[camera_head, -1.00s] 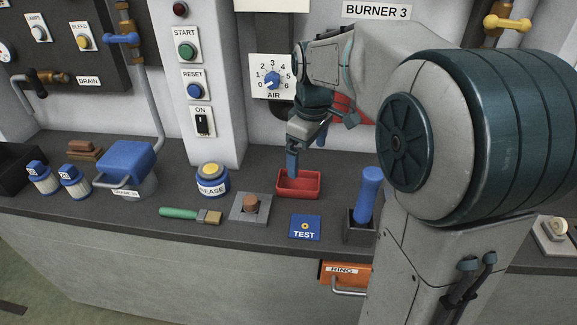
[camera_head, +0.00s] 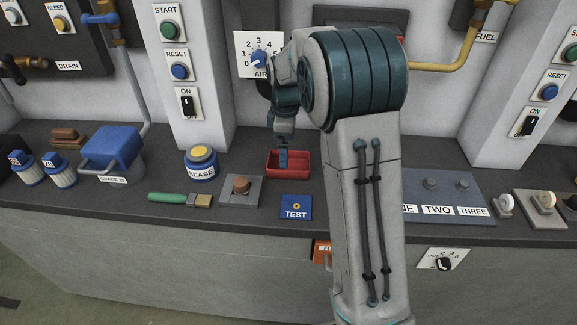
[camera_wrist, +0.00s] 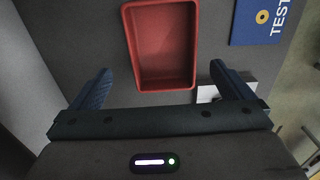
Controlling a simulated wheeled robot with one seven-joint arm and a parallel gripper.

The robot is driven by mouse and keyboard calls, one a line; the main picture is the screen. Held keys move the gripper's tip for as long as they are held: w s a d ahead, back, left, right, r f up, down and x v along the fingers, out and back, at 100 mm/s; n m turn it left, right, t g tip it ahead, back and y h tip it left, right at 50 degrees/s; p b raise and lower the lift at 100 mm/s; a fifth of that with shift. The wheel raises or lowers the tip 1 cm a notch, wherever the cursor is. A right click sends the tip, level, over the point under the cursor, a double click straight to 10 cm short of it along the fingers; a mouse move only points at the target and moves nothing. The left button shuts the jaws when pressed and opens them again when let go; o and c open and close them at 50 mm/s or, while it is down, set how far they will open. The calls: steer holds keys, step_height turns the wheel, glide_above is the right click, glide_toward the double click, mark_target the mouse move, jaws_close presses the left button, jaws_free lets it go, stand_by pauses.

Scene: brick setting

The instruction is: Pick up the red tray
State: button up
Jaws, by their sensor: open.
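The red tray (camera_head: 297,170) is a small, empty, open-topped box on the dark counter, behind the blue TEST plate. In the wrist view the red tray (camera_wrist: 162,47) lies just ahead of my gripper (camera_wrist: 160,88), with its near end close to the line between the fingertips. The two blue fingers are spread wide on either side and hold nothing. In the head view my gripper (camera_head: 284,158) is over the tray's left part. My arm hides part of the counter to the right of the tray.
The blue TEST plate (camera_head: 296,207) lies in front of the tray. A grey block with a brown knob (camera_head: 241,189), a grease tin (camera_head: 201,164) and a green-handled brush (camera_head: 181,198) are to the left.

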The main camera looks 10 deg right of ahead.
mark_target(289, 167)
steer(key=f, duration=0.5)
steer(key=shift+s+d, duration=0.35)
steer(key=shift+s, duration=0.05)
steer(key=shift+f, duration=0.3)
steer(key=shift+w+r, duration=0.1)
steer(key=c, duration=1.3)
